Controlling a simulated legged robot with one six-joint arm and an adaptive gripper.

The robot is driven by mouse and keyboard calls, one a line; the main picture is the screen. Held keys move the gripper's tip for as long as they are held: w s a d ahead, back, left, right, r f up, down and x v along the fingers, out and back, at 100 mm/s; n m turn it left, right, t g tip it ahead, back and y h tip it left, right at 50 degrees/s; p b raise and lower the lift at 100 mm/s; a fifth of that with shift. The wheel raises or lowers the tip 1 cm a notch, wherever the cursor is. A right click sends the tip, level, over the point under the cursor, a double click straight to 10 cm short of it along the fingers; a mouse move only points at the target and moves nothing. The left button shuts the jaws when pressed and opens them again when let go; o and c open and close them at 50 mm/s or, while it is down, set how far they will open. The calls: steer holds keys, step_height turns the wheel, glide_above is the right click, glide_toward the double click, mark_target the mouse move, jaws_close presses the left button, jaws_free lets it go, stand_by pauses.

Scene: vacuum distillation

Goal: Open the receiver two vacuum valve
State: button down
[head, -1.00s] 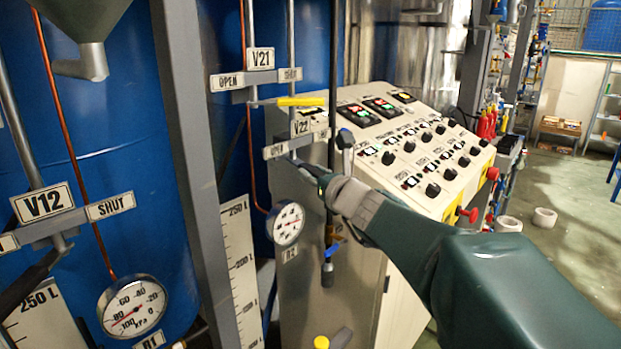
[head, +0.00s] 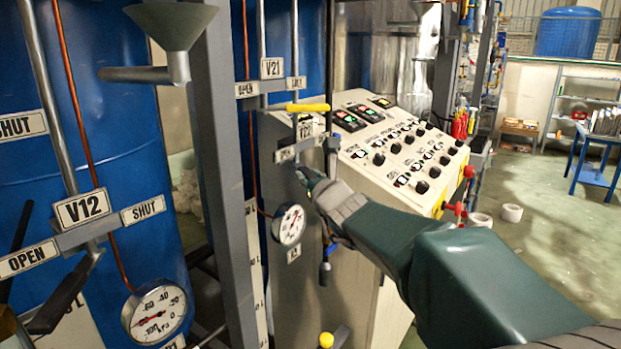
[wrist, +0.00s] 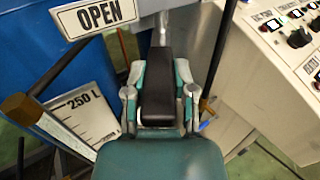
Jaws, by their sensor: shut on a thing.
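The V22 valve plate (head: 305,129) is on a thin pipe below the V21 plate (head: 271,68), partly hidden behind other parts. Its OPEN sign (head: 287,153) is at the left, just above my gripper (head: 308,179). In the wrist view my gripper (wrist: 159,105) is shut on a black lever handle (wrist: 158,75), which lies lengthwise between the two fingers. An OPEN sign (wrist: 97,15) is up and left of the handle there. The valve body and the SHUT side of V22 cannot be made out.
A yellow lever (head: 307,107) sits just above V22. A round gauge (head: 290,224) hangs below. A control console (head: 400,150) with black knobs stands close on the right. A grey post (head: 212,150) and V12 (head: 82,209) are left. Open floor lies far right.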

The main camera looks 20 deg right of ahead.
steer(key=shift+r, duration=0.2)
steer(key=c, duration=0.9)
jaws_free()
steer(key=o, duration=0.5)
steer(key=shift+w+f, duration=0.1)
steer(key=shift+w, duration=0.05)
steer(key=shift+c, duration=0.2)
steer(key=s+d, duration=0.1)
steer(key=s, duration=1.1)
steer(key=shift+f, duration=0.1)
